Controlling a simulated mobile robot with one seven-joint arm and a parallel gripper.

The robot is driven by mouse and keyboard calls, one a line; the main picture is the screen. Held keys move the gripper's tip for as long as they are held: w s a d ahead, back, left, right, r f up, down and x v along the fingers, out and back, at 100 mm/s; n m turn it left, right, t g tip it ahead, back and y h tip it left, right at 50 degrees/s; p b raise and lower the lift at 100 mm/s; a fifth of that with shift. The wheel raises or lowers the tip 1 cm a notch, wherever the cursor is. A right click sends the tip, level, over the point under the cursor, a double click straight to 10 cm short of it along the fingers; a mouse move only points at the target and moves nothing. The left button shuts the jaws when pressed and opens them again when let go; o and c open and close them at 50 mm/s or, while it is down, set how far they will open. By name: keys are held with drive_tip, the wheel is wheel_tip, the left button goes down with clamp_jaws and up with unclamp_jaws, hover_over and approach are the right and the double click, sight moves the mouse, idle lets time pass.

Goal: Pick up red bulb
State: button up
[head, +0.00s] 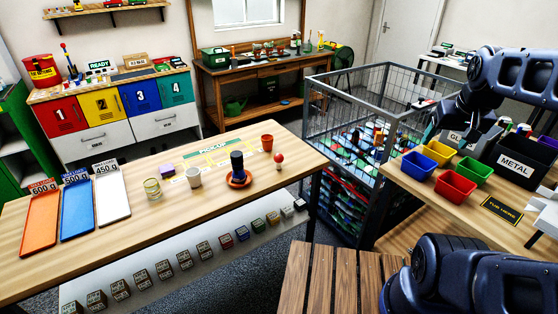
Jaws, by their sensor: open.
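A small red bulb (279,158) with a pale base stands on the wooden table, near its right end. It is close to an orange-red cup (267,143) and to the right of a dark cylinder (237,162) on an orange dish. My gripper (450,132) hangs from my arm at the upper right, above the right-hand table near the coloured bins. It is open, far to the right of the bulb. Its fingers are small and dark, and I see nothing held between them.
A wire cage (313,122) full of coloured items stands between the wooden table (120,255) and the right-hand table. Yellow, blue, red and green bins and a black METAL box (515,162) stand on the right. Orange, blue and white trays lie at the left.

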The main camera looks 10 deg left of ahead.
drive_tip(key=shift+c, duration=0.8)
